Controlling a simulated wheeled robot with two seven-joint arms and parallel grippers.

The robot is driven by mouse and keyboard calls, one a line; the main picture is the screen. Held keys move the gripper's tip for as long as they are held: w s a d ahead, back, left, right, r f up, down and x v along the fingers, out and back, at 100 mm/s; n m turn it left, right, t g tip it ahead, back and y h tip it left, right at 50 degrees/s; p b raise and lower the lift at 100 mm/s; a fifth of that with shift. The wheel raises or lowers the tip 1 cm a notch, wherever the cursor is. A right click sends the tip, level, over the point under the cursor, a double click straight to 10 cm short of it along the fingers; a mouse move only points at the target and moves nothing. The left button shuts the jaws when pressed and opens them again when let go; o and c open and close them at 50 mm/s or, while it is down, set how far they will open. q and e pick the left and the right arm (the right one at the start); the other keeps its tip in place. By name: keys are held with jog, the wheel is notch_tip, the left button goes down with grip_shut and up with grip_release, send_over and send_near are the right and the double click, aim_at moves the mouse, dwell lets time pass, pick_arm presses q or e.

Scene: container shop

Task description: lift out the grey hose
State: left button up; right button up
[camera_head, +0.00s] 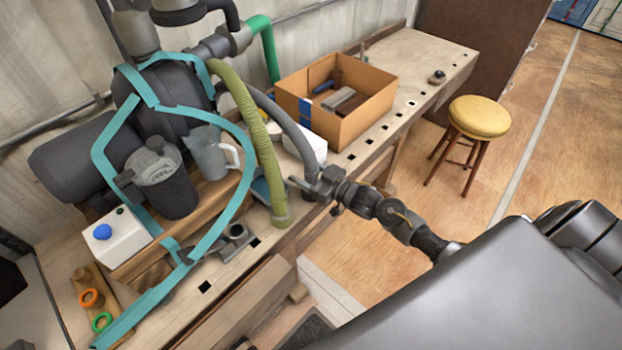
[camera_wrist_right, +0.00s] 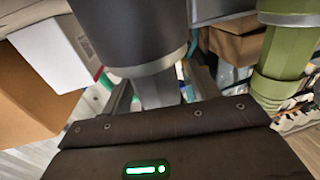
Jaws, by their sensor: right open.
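The grey hose (camera_head: 292,128) arches down from the machine on the bench, beside a green ribbed hose (camera_head: 256,135). Its lower end is at my right gripper (camera_head: 314,184), near the bench's front edge. In the right wrist view the grey hose (camera_wrist_right: 135,30) ends in a pale metal-like cuff, with a narrower grey part below it between the fingers of my right gripper (camera_wrist_right: 162,92). The jaws are open around that part; contact cannot be told. My left gripper is not in view.
An open cardboard box (camera_head: 350,122) with tools and a white box (camera_head: 300,150) stand close behind the hose. Teal straps (camera_head: 240,190) hang left of the green hose. A yellow stool (camera_head: 479,118) stands on the floor at right. The floor between bench and stool is clear.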

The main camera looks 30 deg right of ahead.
jog(key=c, duration=1.2)
jog(key=shift+r, duration=0.1)
jog(key=shift+r, duration=0.1)
jog(key=shift+r, duration=0.25)
notch_tip(320, 180, up, 2)
jog(key=shift+r+b, duration=0.15)
jog(key=shift+b, duration=0.4)
jog(key=s+a+r, duration=0.1)
jog(key=s+r, duration=0.2)
jog(key=s, duration=0.1)
jog(key=s+a+r+b, duration=0.1)
jog(key=s+r, duration=0.2)
jog(key=s, duration=0.2)
jog(key=s+a+r, duration=0.2)
jog(key=s+r, duration=0.2)
jog(key=shift+s+a, duration=0.1)
jog(key=shift+s, duration=0.15)
